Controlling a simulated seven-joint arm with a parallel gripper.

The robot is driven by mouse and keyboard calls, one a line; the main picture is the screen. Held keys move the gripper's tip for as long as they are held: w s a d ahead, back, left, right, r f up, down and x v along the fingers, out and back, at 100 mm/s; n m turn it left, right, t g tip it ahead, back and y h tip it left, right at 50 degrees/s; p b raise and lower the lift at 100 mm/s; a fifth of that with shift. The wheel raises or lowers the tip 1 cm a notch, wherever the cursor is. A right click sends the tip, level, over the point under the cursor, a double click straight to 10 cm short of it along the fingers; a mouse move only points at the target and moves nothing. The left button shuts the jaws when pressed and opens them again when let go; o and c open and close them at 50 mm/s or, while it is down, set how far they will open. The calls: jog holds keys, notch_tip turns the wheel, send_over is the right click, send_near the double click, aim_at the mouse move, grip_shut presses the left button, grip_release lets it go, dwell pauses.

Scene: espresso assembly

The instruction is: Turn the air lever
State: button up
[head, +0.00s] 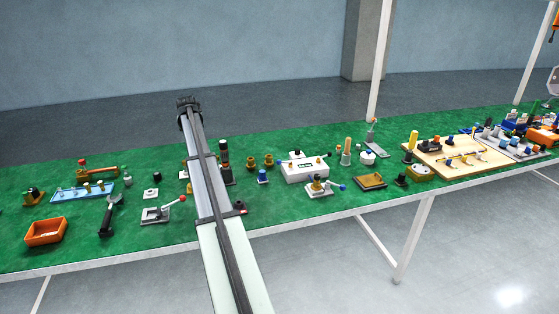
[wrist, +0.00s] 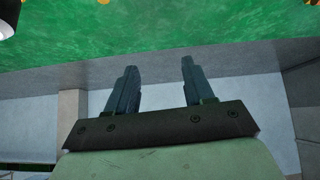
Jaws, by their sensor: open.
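My gripper (wrist: 159,64) is open in the wrist view. Its two dark fingers stand apart with nothing between them. In the head view my arm reaches up across the table, and I cannot make out the fingers there. Several small levers show in the head view, and I cannot tell which is the air lever. No lever shows in the wrist view.
The green table (head: 225,243) carries many small parts. An orange tray (head: 46,231), a black-handled tool (head: 108,217) and a light blue rack (head: 80,193) lie left of my arm. A white box (head: 304,171) and a wooden board (head: 458,168) stand to the right. White posts rise behind.

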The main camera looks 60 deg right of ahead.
jog(key=s+d+f+m+y, duration=0.1)
jog(key=s+d+m+y, duration=0.35)
jog(key=s, duration=0.85)
jog(key=s+d+m+g+y, duration=0.1)
jog(key=s+d+m, duration=0.5)
jog(key=s+d, duration=0.45)
jog(key=s+d+f+m+y, duration=0.1)
jog(key=s+d+m+y, duration=0.35)
jog(key=s, duration=0.95)
jog(key=shift+m+h, duration=0.6)
jog(key=shift+h, duration=0.3)
jog(key=x, duration=0.8)
jog(key=d+x, duration=0.1)
jog(key=x, duration=0.4)
jog(key=shift+s+f, duration=0.15)
jog(key=shift+f, duration=0.05)
grip_shut()
